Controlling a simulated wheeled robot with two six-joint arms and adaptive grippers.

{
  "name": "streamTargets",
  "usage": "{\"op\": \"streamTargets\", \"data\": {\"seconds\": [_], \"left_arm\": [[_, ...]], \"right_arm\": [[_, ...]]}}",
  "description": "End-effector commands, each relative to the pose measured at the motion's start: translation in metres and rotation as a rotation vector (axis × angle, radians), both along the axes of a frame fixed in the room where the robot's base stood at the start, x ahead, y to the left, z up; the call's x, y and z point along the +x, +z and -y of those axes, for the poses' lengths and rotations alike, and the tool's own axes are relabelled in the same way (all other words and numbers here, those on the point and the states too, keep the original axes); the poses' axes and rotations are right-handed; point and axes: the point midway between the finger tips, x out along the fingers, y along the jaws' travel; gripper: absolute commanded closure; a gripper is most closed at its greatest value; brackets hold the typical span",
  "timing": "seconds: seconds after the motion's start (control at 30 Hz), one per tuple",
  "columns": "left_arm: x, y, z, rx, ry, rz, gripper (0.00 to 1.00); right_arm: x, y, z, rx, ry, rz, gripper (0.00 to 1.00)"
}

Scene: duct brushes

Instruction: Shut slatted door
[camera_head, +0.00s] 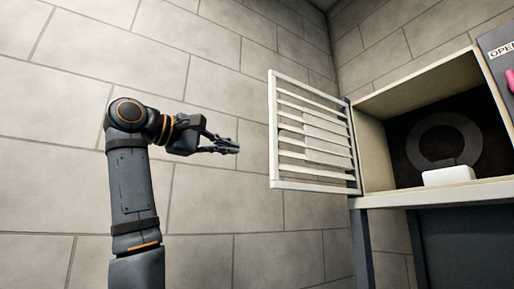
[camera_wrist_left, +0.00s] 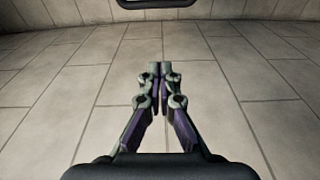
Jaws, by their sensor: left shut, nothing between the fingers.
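The slatted door (camera_head: 315,136) is a pale frame with several horizontal slats. It stands swung open to the left of a cream box-shaped housing (camera_head: 400,104), joined along the housing's left front edge. My left gripper (camera_head: 236,147) is left of the door's free edge, apart from it in the picture. Its fingers are together and empty, as the left wrist view (camera_wrist_left: 160,68) also shows. My right gripper is not in view.
Inside the housing are a dark ring (camera_head: 443,143) and a white block (camera_head: 449,175) near the front. A dark panel with partly visible lettering (camera_head: 502,50) is at the right edge. A tiled wall stands behind; dark legs support the housing.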

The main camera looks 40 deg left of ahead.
Motion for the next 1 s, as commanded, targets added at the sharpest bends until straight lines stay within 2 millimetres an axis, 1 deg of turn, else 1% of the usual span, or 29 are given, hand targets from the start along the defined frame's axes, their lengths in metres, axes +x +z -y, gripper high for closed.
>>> {"op": "streamTargets", "data": {"seconds": [0.03,0.1,0.17,0.27,0.37,0.7,0.77,0.8,0.83,1.0], "left_arm": [[-0.010,0.005,0.000,-0.006,-0.003,0.009,1.00],[-0.015,0.006,0.000,-0.010,-0.005,0.010,1.00],[-0.015,0.007,0.000,-0.010,-0.005,0.010,1.00],[-0.009,0.008,0.002,-0.009,-0.005,0.009,1.00],[0.004,0.009,0.005,-0.008,-0.005,0.007,1.00],[0.075,0.013,0.023,-0.008,-0.005,0.007,1.00],[0.087,0.012,0.026,-0.009,-0.004,0.007,1.00],[0.079,0.011,0.033,-0.005,-0.004,0.014,1.00],[0.076,0.010,0.037,-0.006,-0.003,0.014,1.00],[0.065,0.009,0.054,-0.007,-0.004,0.012,1.00]], "right_arm": [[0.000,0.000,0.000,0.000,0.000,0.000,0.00],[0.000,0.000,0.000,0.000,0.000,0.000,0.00],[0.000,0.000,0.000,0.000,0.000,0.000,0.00],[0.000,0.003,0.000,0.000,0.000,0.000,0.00],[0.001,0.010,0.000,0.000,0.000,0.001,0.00],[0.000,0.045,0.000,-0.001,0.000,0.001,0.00],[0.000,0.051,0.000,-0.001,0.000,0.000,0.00],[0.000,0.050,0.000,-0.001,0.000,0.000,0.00],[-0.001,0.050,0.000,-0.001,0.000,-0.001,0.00],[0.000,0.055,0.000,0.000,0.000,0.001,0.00]]}}
